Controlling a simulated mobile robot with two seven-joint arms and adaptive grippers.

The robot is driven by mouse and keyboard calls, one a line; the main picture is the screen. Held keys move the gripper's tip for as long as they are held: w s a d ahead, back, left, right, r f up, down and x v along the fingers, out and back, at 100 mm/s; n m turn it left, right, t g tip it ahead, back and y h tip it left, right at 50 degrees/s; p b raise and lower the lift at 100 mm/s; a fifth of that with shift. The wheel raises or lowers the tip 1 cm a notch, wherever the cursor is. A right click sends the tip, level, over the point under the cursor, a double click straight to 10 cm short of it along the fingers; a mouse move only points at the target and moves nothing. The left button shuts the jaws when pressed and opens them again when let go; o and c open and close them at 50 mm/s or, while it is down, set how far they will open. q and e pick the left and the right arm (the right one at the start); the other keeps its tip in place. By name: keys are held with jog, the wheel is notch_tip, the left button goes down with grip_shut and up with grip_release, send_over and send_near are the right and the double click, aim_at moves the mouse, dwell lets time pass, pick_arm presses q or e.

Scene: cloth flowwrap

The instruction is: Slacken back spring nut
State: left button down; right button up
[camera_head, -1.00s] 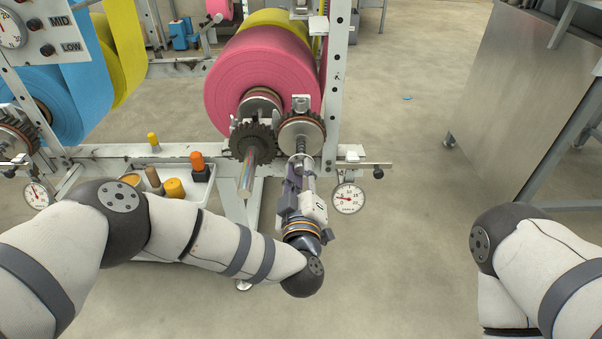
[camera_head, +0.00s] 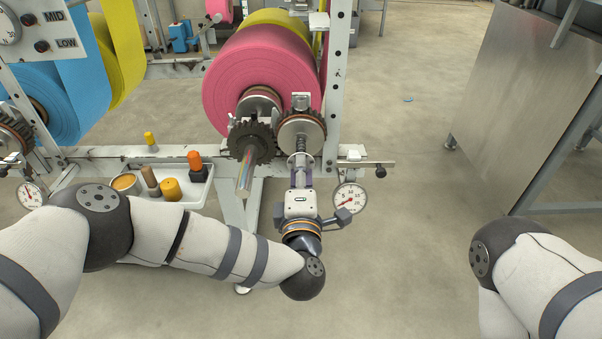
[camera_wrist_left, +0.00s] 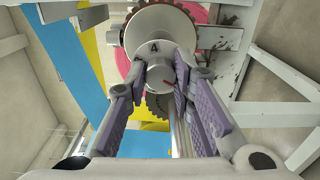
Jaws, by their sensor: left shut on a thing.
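The spring nut (camera_wrist_left: 162,76) is a pale round metal piece with a short red mark, seen end-on in the left wrist view. It sits in front of a toothed steel disc (camera_wrist_left: 158,25). My left gripper (camera_head: 301,172) is shut on the nut, with its purple-padded fingers on either side of it. In the head view the spring (camera_head: 301,146) shows between the disc and the fingers, and the nut is mostly hidden by the gripper. My right arm shows at the lower right, but its gripper is out of frame.
A pink roll (camera_head: 257,80) stands behind the dark gear (camera_head: 251,142) and its protruding shaft. A round dial gauge (camera_head: 349,198) hangs close to the right of my left gripper. A white tray (camera_head: 196,197) holds pots and small bottles. Open floor lies to the right.

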pick_arm(q)
jog(key=shift+d+f+n, duration=0.1)
jog(key=shift+n, duration=0.6)
jog(key=shift+s, duration=0.1)
jog(key=c, duration=1.4)
grip_release()
jog(key=s, duration=1.2)
